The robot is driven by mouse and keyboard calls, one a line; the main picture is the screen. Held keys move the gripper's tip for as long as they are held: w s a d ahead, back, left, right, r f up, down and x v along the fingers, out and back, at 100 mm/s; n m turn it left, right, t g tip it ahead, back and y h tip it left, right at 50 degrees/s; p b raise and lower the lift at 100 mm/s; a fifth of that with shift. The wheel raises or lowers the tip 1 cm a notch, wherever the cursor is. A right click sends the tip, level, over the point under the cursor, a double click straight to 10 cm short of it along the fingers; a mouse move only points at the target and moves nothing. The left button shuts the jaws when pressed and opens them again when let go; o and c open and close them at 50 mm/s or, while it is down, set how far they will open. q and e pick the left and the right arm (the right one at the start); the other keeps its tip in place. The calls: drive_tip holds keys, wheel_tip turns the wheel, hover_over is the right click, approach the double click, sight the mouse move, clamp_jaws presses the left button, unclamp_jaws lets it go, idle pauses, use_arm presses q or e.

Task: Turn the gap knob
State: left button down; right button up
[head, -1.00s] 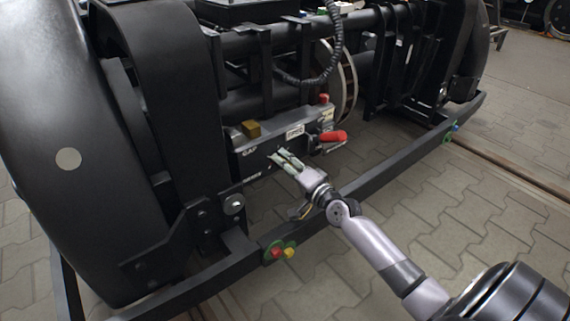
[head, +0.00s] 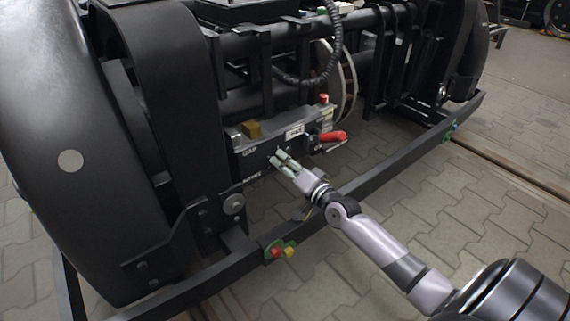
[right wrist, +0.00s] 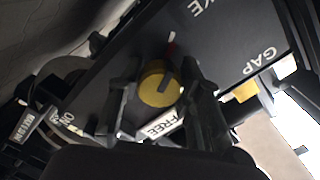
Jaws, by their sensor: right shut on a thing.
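My left gripper is not in view.
A red handle (head: 333,136) sticks out just right of the panel, and a brass-coloured block (head: 252,129) sits on top. A black bar (head: 375,192) runs low in front of the bogie under my right arm. A large black wheel cover (head: 70,160) stands left.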

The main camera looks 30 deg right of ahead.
drive_tip(key=o, duration=0.9)
drive_tip(key=shift+a, duration=0.1)
drive_tip(key=shift+c, duration=0.2)
drive_tip(key=o, duration=0.3)
drive_tip(key=s, duration=0.8)
drive_tip(key=s+d, duration=0.1)
drive_tip(key=s, duration=0.3)
